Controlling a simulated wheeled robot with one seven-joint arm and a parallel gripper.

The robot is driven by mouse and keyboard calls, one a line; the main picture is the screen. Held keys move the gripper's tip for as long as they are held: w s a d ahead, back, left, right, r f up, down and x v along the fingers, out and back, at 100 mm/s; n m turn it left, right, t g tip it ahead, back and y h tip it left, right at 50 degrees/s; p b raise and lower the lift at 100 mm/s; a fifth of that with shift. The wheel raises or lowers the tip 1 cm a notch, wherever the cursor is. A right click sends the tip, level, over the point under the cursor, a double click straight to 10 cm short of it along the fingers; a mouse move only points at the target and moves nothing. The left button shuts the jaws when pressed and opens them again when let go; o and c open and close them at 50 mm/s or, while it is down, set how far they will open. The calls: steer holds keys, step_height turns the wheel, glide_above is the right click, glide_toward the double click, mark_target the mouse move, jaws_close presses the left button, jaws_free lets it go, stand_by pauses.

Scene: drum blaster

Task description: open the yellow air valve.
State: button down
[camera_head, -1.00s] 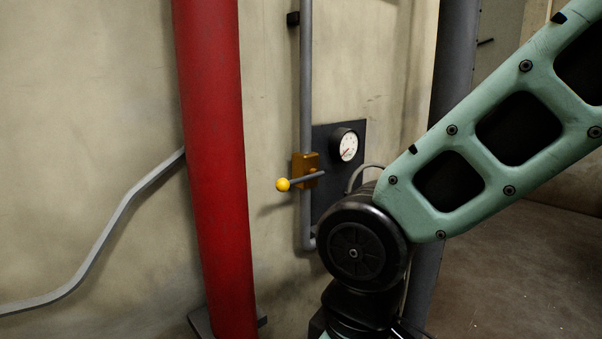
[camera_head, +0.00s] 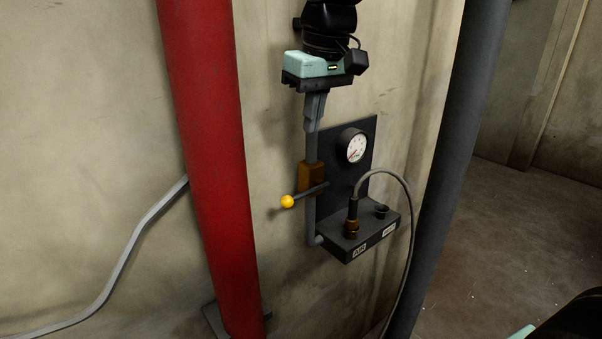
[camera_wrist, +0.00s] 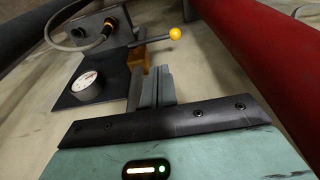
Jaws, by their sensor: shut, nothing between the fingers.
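The air valve is a brass-yellow block (camera_head: 312,178) on a grey vertical pipe, with a dark lever ending in a yellow ball knob (camera_head: 287,201). The lever sticks out to the left, sloping slightly down. In the wrist view the knob (camera_wrist: 175,33) and the block (camera_wrist: 139,60) show beyond my fingertips. My gripper (camera_head: 313,128) points down in front of the pipe, above the valve block, with its fingers together and empty. In the wrist view my gripper (camera_wrist: 153,73) ends close to the block; I cannot tell whether it touches. The knob is clear of the fingers.
A thick red pipe (camera_head: 208,150) stands left of the valve. A dark panel with a gauge (camera_head: 355,148) and a shelf with a hose fitting (camera_head: 352,215) are to the right. The hose (camera_head: 412,220) loops down beside a dark grey column (camera_head: 450,150).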

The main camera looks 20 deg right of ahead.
mark_target(302, 196)
steer(key=shift+f, duration=0.15)
step_height(302, 196, down, 14)
steer(key=w+p, duration=0.2)
steer(key=p, duration=0.2)
steer(key=shift+w+a+r, duration=0.25)
steer(key=shift+a, duration=0.2)
steer(key=shift+f, duration=0.1)
